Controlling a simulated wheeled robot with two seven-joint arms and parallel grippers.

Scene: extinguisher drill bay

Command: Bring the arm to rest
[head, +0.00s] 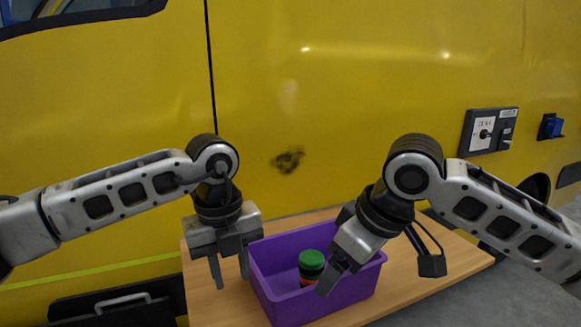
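My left gripper (230,269) points down over the table's left part, just left of the purple bin. Its two fingers are apart with nothing between them. My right gripper (331,279) points down and left over the bin's right side. Its fingers overlap in this view, so I cannot tell whether they are apart. A jar with a green lid (311,260) stands upright inside the purple bin (275,248), close to the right fingertips. I cannot tell whether they touch it.
The wooden table (207,298) stands before a yellow vehicle (300,110). A dark box-like part (432,265) shows right of the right gripper; what it belongs to is unclear. A switch panel (490,131) is on the vehicle. Bare tabletop lies right of the bin.

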